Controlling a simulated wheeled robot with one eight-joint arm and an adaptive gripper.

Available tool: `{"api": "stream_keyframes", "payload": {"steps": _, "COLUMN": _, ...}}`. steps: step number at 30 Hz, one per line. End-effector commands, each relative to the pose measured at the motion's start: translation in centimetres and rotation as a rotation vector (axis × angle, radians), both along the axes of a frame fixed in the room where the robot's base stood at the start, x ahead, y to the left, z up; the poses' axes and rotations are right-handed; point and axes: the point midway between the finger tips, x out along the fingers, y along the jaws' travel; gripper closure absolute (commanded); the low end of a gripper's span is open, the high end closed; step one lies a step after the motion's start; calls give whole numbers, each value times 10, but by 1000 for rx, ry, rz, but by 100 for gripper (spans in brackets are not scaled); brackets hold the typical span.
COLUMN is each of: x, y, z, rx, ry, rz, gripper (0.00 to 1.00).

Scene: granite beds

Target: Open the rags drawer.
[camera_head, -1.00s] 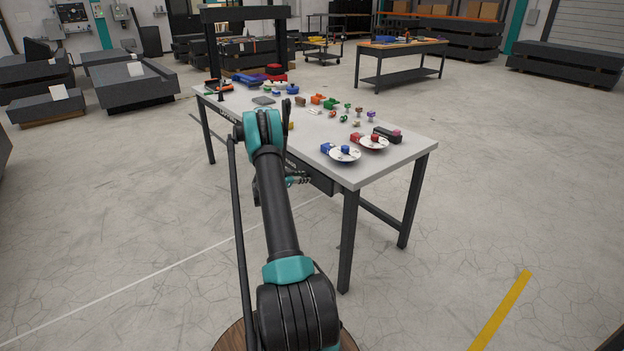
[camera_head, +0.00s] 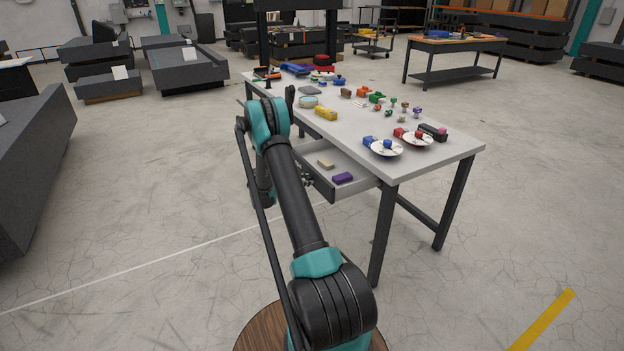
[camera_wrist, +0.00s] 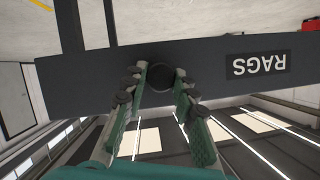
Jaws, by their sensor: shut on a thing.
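The rags drawer (camera_head: 350,189) stands pulled out from under the near long side of the workbench (camera_head: 350,130). Inside it lie a beige block (camera_head: 326,164) and a purple block (camera_head: 342,177). In the wrist view the dark drawer front (camera_wrist: 210,77) crosses the picture, with the label RAGS (camera_wrist: 257,65) upside down at the right. My gripper (camera_wrist: 159,80) is shut on the round black knob (camera_wrist: 153,78), one finger on each side.
On the bench top are a yellow block (camera_head: 326,113), two white plates (camera_head: 387,149) with small blocks, and several coloured pieces. A bench leg (camera_head: 383,235) stands right of the drawer. The floor in front is clear. A dark granite bed (camera_head: 40,165) stands at the left.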

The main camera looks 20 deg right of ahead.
Motion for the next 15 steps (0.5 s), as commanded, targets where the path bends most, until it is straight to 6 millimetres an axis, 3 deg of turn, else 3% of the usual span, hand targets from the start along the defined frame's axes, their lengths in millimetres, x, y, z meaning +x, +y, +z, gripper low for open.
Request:
{"api": "stream_keyframes", "payload": {"steps": 13, "x": -1, "y": 4, "z": 0, "rx": 0, "ry": 1, "rz": -2, "gripper": 100}}
{"api": "stream_keyframes", "payload": {"steps": 14, "x": -1, "y": 4, "z": 0, "rx": 0, "ry": 1, "rz": -2, "gripper": 72}}
{"api": "stream_keyframes", "payload": {"steps": 15, "x": -1, "y": 4, "z": 0, "rx": 1, "ry": 1, "rz": -2, "gripper": 67}}
